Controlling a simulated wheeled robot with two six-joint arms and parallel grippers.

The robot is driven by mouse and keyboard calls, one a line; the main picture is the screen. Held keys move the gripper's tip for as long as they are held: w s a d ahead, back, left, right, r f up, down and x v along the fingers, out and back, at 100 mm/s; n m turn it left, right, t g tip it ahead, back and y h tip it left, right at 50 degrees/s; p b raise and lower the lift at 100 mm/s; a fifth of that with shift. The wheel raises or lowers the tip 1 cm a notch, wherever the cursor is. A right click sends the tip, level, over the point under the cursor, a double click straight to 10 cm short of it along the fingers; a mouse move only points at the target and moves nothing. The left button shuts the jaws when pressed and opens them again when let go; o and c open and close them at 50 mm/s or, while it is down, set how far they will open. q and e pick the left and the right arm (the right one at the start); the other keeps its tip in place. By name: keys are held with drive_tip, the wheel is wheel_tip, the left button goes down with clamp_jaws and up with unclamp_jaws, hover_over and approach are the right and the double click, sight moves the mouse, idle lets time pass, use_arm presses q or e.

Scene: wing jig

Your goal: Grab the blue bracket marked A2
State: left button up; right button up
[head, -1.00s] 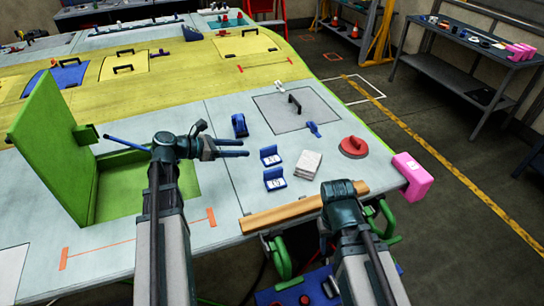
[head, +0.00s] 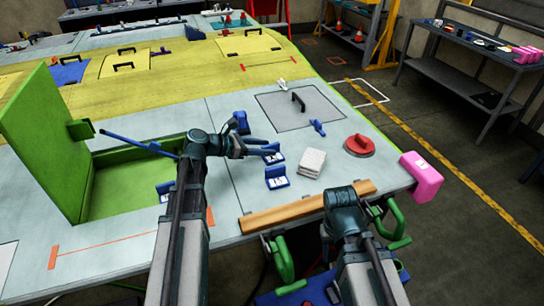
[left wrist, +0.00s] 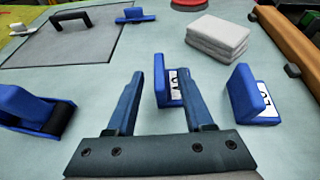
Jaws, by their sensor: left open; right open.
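Two small blue brackets with white labels stand on the pale wing surface: a farther one (head: 275,158) and a nearer one (head: 278,182). The lettering is too small to read surely. My left gripper (head: 268,147) is open at the farther bracket. In the left wrist view this bracket (left wrist: 161,84) stands between the fingertips, near the right finger, and is not clamped. The other bracket (left wrist: 243,95) is to the right, outside the fingers. A third blue labelled piece (head: 165,190) shows beside my left arm. My right gripper's fingers are hidden; only its arm shows.
A grey-white stack (head: 312,162) lies right of the brackets. A blue-and-black tool (left wrist: 38,110) sits to the left in the wrist view. A wooden bar (head: 290,212), a red disc (head: 359,146) and a pink block (head: 422,178) line the near and right edge.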

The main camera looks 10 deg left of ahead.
sight(279, 147)
use_arm(q)
drive_tip(key=b+x, duration=0.2)
drive_tip(key=x, duration=0.3)
drive_tip(key=shift+w+d, duration=0.1)
drive_tip(key=shift+w, duration=0.05)
drive_tip(key=shift+c, duration=0.2)
clamp_jaws()
